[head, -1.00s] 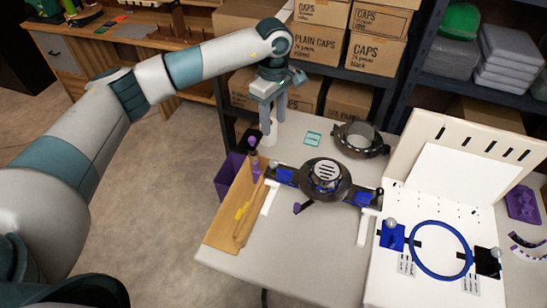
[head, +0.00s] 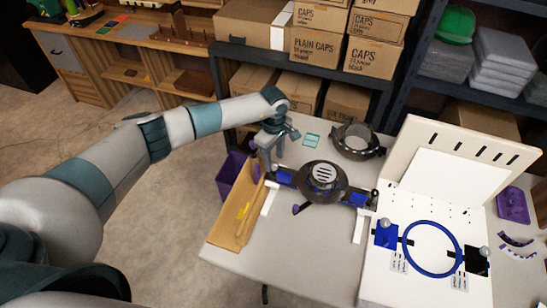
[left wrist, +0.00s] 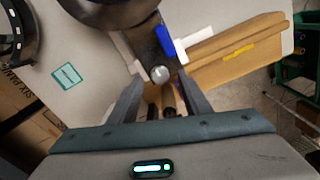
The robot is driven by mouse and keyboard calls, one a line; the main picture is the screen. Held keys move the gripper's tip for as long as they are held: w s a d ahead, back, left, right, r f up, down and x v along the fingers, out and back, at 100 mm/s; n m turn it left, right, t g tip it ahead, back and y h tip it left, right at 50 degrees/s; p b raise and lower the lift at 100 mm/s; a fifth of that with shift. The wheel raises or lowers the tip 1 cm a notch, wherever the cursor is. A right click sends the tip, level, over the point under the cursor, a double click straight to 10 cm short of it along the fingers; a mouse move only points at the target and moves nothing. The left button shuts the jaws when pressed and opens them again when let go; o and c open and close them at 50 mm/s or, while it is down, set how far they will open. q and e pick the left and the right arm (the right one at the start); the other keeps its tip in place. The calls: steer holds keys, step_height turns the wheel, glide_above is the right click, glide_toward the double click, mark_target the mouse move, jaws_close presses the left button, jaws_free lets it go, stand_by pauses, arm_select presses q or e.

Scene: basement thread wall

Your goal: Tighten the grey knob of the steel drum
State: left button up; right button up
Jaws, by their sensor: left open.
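The steel drum (head: 325,180), a dark round body with a slotted silver top, sits on a blue-ended bar on the table. A small round grey knob (left wrist: 160,74) stands at the bar's end near the left gripper. My left gripper (head: 270,166) is over the bar's left end, fingers pointing down. In the left wrist view its open fingers (left wrist: 160,84) flank the knob, with a gap on each side. In the head view the gripper mostly hides this knob. The drum's dark edge shows at the top of the left wrist view (left wrist: 105,10). My right gripper is not in view.
A wooden tray (head: 236,215) with a yellow item lies left of the bar. A dark ring-shaped frame (head: 358,141) and a teal card (head: 311,140) lie behind. A white board with a blue hoop (head: 432,248) is at the right. The front of the table is clear.

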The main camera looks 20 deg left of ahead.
arm_select(q)
steer(key=shift+f, duration=0.95)
steer(key=c, duration=1.1)
steer(key=shift+o, duration=0.2)
